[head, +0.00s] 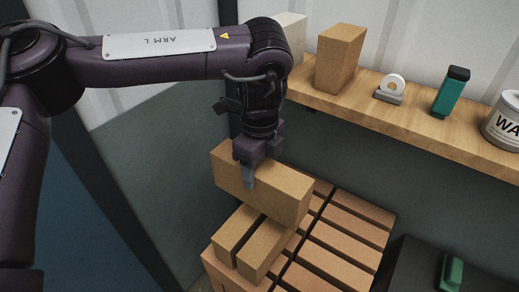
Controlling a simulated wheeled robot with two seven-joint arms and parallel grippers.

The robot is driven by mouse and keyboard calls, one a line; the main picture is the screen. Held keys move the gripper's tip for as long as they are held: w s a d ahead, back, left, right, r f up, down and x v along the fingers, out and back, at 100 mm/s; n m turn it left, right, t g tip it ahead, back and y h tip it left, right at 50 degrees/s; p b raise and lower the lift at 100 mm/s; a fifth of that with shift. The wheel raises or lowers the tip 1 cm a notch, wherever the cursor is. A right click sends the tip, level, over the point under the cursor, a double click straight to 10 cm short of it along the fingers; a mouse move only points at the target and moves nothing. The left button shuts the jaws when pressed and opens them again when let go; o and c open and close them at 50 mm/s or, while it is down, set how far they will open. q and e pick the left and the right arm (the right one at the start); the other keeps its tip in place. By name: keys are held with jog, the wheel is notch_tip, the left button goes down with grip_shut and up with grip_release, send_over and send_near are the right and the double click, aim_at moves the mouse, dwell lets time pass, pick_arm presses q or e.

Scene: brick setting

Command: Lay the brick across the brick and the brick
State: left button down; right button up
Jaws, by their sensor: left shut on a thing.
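My left gripper (247,176) points down and is shut on a tan brick (285,200), gripping it across its width near the middle. The held brick lies roughly level, long side running from upper left to lower right. Just below and in front of it, two tan bricks lie side by side with a narrow gap: a left brick (234,236) and a right brick (258,258). The held brick crosses over their far ends and hides them. I cannot tell whether it touches them. My right gripper is not in view.
The two bricks rest on a slatted, wood-coloured stack (335,242). A wooden shelf (425,125) behind holds a brown block (338,60), a pale block, a tape dispenser (391,88), a green bottle (451,92) and a can (504,122). A green object (452,272) lies on a dark surface at lower right.

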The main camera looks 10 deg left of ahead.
aim_at(259, 196)
pick_arm(q)
notch_tip(259, 196, down, 6)
jog(key=shift+f, duration=0.15)
notch_tip(259, 196, down, 3)
jog(key=shift+f+p, duration=0.15)
jog(key=shift+p, duration=0.5)
jog(key=shift+s+f, duration=0.15)
jog(key=shift+s, duration=0.05)
jog(key=c, duration=0.8)
grip_release()
jog(key=shift+f, duration=0.15)
jog(key=shift+c, duration=0.2)
jog(key=o, duration=0.4)
jog(key=shift+w, duration=0.15)
jog(key=shift+r, duration=0.3)
notch_tip(259, 196, up, 12)
jog(key=shift+f+b, duration=0.25)
jog(key=shift+b, duration=0.4)
